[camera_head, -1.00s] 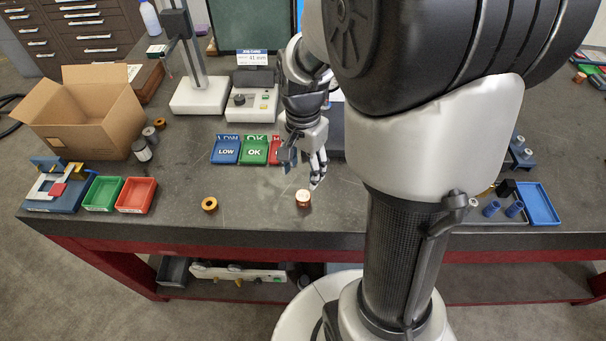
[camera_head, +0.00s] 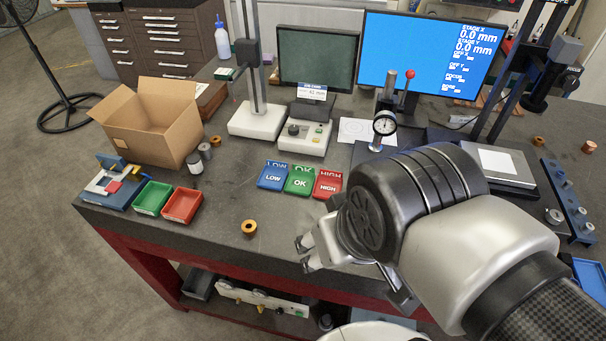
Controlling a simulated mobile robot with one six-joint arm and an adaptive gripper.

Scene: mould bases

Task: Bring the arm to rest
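My arm is folded across the right front of the camera_head view. My gripper (camera_head: 304,254) points left above the bench's front edge, its two fingertips apart. I see nothing between them. An orange-brown ring (camera_head: 249,228) lies on the dark bench, left of the gripper and apart from it. The small copper cylinder that stood on the bench before does not show now; my arm covers the area where it stood.
Blue LOW (camera_head: 271,177), green OK (camera_head: 300,181) and red HIGH (camera_head: 327,184) bins stand behind the gripper. A dial gauge stand (camera_head: 384,124) is behind the arm. Green (camera_head: 152,198) and red (camera_head: 182,206) trays and an open carton (camera_head: 150,130) are at left.

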